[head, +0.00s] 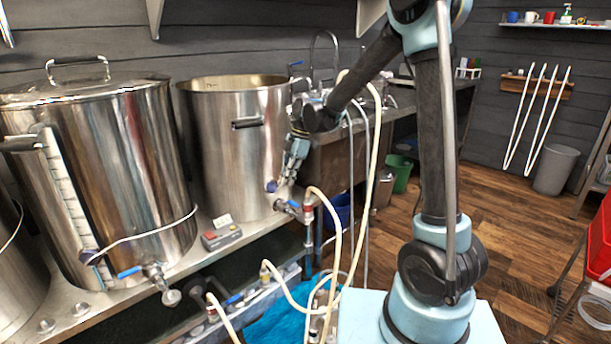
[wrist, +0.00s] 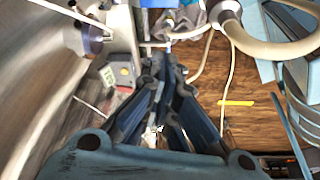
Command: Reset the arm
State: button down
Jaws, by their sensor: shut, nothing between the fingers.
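My gripper (head: 285,180) hangs pointing down just to the right of the middle steel kettle (head: 228,130), close to the fittings low on its wall. In the wrist view my gripper (wrist: 167,62) has its dark blue fingers together, with nothing held between them. A valve with a blue handle and a hose fitting (head: 288,205) sits just below the fingertips. I cannot tell from the head view whether the fingers touch it. My arm rises from its base at the right and bends down to the kettle.
Pale hoses (head: 333,240) loop between the valve, the lower shelf and my arm. A lidded kettle (head: 110,170) stands at left, with a small red-and-grey control box (head: 221,236) on the bench. A sink with a tap (head: 325,55) is behind. Open wooden floor (head: 500,205) lies at right.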

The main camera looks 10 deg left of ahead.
jog(key=s+d+r+m+t, duration=0.15)
jog(key=d+m, duration=0.25)
jog(key=d, duration=0.4)
jog(key=s+d+r+m, duration=0.3)
jog(key=d+m, duration=0.1)
jog(key=d, duration=0.5)
jog(key=s+d+r+m+t, duration=0.1)
jog(key=s+d+r+m, duration=0.2)
jog(key=d, duration=0.5)
jog(key=s+d+f+m+t+h, duration=0.1)
jog(key=s+d+f+m, duration=0.3)
jog(key=s+d+m, duration=0.3)
jog(key=s+d+f+m+t+h, duration=0.1)
jog(key=s+d+f+m+h, duration=0.1)
jog(key=s+d+f+m, duration=0.3)
jog(key=s+d+m, duration=0.2)
jog(key=s+d, duration=0.1)
jog(key=d, duration=0.1)
jog(key=shift+s+d+m, duration=0.15)
jog(key=shift+d+m, duration=0.1)
jog(key=shift+m, duration=0.05)
